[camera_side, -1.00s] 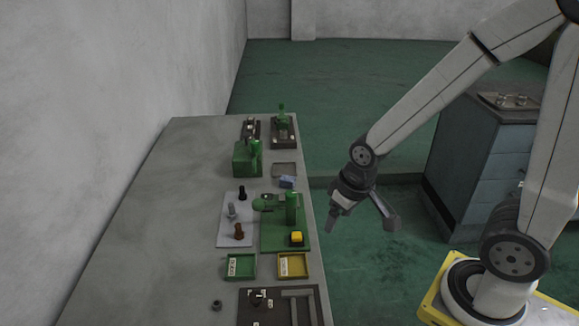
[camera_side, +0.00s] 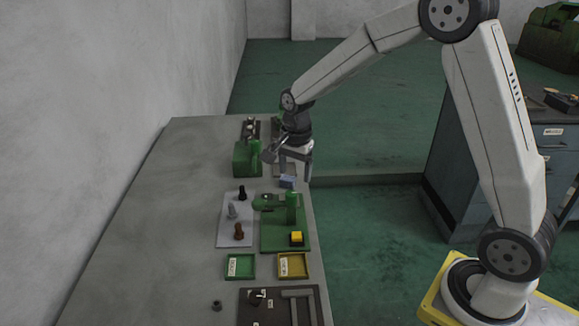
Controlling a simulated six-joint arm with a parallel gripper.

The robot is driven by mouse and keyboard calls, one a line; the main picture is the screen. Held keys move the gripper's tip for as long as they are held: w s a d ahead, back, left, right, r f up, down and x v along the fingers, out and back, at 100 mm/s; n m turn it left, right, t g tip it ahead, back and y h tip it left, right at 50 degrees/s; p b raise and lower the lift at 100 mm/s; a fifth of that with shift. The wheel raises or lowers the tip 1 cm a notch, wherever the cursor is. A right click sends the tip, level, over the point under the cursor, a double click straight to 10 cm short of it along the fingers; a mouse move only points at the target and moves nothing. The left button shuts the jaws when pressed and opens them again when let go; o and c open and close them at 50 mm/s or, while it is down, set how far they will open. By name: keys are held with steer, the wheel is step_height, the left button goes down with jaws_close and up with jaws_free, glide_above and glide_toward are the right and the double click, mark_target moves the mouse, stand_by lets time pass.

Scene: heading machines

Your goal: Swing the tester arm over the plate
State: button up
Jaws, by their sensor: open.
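The green tester stands on a green base plate (camera_side: 271,240) in the middle of the bench. Its upright post (camera_side: 292,207) is at the right, and its green tester arm (camera_side: 270,202) reaches left from the post toward the light grey plate (camera_side: 224,238). The grey plate carries a black, a grey and a brown bolt-like piece. My gripper (camera_side: 295,175) is open and points down over the bench's right side, behind the tester and apart from its arm.
A green tray (camera_side: 240,266) and a yellow tray (camera_side: 292,265) lie in front. A green machine (camera_side: 246,158) stands left of my gripper. The bench's left side is clear.

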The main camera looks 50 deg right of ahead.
mark_target(291, 192)
steer(key=shift+w+d+m, duration=0.25)
steer(key=shift+w+m, duration=0.25)
steer(key=shift+m, duration=0.1)
steer(key=shift+w+d+m, duration=0.2)
steer(key=shift+w+m, duration=0.3)
steer(key=shift+m, duration=0.1)
steer(key=shift+f, duration=3.9)
jaws_close()
steer(key=shift+r, duration=0.1)
